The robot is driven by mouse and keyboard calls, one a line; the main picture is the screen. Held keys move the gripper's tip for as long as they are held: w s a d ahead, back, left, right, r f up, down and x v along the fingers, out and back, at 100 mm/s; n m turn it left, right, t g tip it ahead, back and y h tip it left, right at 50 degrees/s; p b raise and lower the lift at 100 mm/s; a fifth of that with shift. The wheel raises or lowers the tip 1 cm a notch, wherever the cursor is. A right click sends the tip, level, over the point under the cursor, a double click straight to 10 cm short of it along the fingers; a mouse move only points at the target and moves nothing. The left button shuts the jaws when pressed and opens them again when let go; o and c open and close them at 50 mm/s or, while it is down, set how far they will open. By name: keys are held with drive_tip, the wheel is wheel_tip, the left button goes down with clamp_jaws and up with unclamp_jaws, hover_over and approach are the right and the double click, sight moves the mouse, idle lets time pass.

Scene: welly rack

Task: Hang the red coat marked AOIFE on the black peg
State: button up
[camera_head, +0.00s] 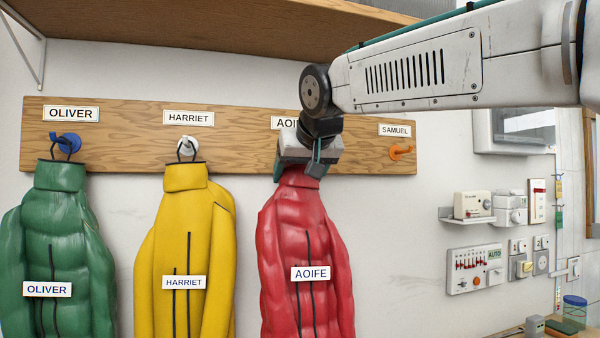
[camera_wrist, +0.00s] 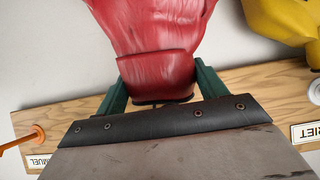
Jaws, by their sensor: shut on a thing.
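The red coat (camera_head: 285,225) with the AOIFE label (camera_head: 310,274) hangs upright below my gripper (camera_head: 297,170), in front of the AOIFE place on the pegboard. My gripper is shut on the coat's collar. In the wrist view the red coat (camera_wrist: 150,30) appears upside down, its collar between the green fingers of my gripper (camera_wrist: 160,84). The black peg is hidden behind my gripper and wrist in the head view and does not show in the wrist view. I cannot tell whether the coat's loop is around it.
The wooden pegboard (camera_head: 238,150) also bears a green coat (camera_head: 60,235) on a blue peg (camera_head: 70,142), a yellow coat (camera_head: 188,225) on a white peg (camera_head: 190,145), and a bare orange peg (camera_head: 401,152). A shelf (camera_head: 200,25) overhangs the board. Switches and boxes sit at right.

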drive_tip(key=o, duration=1.8)
drive_tip(key=shift+c, duration=0.2)
drive_tip(key=shift+f, duration=0.1)
drive_tip(key=v, duration=0.8)
drive_tip(key=s+d+f+g+h, duration=0.1)
drive_tip(key=s+d+f+g, duration=0.2)
drive_tip(key=f, duration=0.6)
drive_tip(key=s+d+f+g+h, duration=0.1)
drive_tip(key=s+d+f, duration=0.3)
drive_tip(key=f, duration=0.4)
drive_tip(key=s+d+f+m+g, duration=0.1)
drive_tip(key=s+d+f+g, duration=0.1)
drive_tip(key=s+d+f, duration=0.6)
drive_tip(key=s+d+f+m+g+h, duration=0.1)
drive_tip(key=s+d+f+m+g, duration=0.1)
drive_tip(key=s+d+f, duration=0.6)
drive_tip(key=s+f+g, duration=0.1)
drive_tip(key=s+f, duration=0.4)
drive_tip(key=s, duration=0.1)
drive_tip(key=shift+s+d+f, duration=0.35)
drive_tip(key=shift+d+f, duration=0.05)
